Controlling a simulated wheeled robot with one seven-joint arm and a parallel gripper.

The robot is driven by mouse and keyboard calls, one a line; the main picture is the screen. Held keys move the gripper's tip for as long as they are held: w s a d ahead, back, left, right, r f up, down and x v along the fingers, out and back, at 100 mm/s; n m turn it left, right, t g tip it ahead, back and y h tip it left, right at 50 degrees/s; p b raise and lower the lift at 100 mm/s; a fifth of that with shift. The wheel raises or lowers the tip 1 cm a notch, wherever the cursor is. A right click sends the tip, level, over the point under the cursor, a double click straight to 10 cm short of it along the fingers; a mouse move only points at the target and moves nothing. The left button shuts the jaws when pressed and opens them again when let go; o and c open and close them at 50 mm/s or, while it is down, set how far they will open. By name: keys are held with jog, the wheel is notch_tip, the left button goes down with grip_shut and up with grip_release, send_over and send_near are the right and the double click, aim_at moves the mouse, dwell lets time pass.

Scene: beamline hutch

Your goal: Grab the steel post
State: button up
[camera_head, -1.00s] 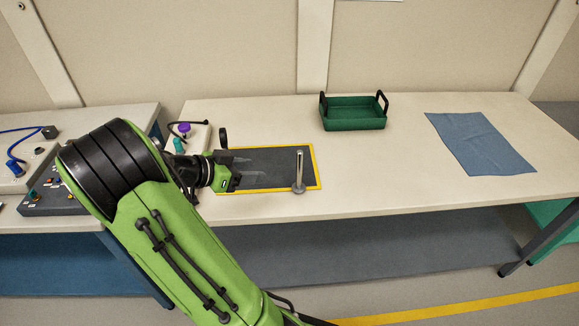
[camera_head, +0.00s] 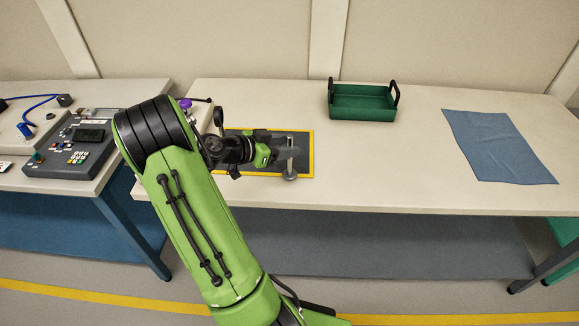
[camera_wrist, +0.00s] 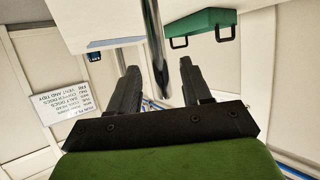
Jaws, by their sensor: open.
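The steel post (camera_head: 291,167) stands upright on its round base on a dark mat with a yellow border (camera_head: 305,148). My gripper (camera_head: 284,153) reaches in level from the left, and its fingers overlap the post's upper part in the head view. In the wrist view the shiny post (camera_wrist: 155,45) runs between the two spread fingers (camera_wrist: 160,80), with gaps on both sides. The jaws are open and do not grip it. The fingers partly hide the post in the head view.
A green tray with black handles (camera_head: 362,112) stands behind and right of the post. A blue cloth (camera_head: 490,145) lies at the right. A grey control box (camera_head: 75,150) is on the left bench. The table between post and cloth is clear.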

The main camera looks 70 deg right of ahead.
jog(key=x, duration=0.4)
jog(key=shift+d+f, duration=0.1)
grip_shut()
